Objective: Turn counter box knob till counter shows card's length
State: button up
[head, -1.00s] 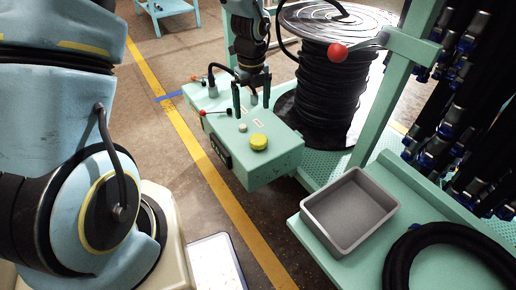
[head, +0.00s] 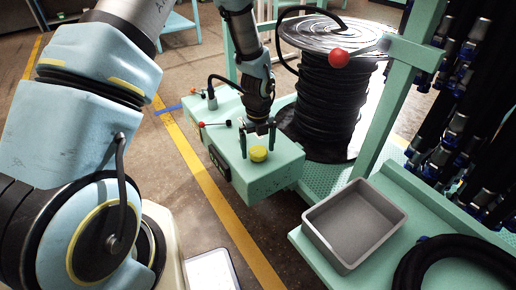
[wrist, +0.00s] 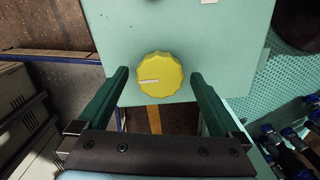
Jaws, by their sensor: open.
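The yellow knob (head: 258,154) sits on top of the mint-green counter box (head: 262,183), near its front edge. In the wrist view the knob (wrist: 159,75) is round with a fluted rim and a white mark pointing left. My gripper (head: 259,150) is above the box with its fingers down around the knob's place. In the wrist view my gripper (wrist: 157,92) is open, one finger on each side of the knob, with gaps on both sides. The counter display (head: 219,161) is on the box's side, too dark and small to read. A white sheet, possibly the card (head: 212,272), lies at the bottom edge, its writing unreadable.
A red-tipped lever (head: 202,125) stands on the box behind my gripper. A hose reel (head: 328,100) is behind right.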

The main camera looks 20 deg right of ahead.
jog(key=shift+c, duration=0.2)
jog(key=c, duration=1.3)
jog(key=shift+n+p, duration=0.3)
jog(key=shift+n, duration=0.1)
jog(key=shift+o, duration=0.2)
jog(key=shift+r+n+p, duration=0.1)
jog(key=shift+n+p, duration=0.45)
jog(key=shift+n, duration=0.45)
jog(key=n+p, duration=0.1)
jog(key=n, duration=0.2)
jog(key=shift+s+n+p, duration=0.1)
jog(key=shift+n+p, duration=0.5)
jog(key=shift+n, duration=1.3)
jog(key=shift+d+n+p, duration=0.1)
jog(key=shift+n+p, duration=0.4)
jog(key=shift+n, duration=1.4)
dwell(0.8)
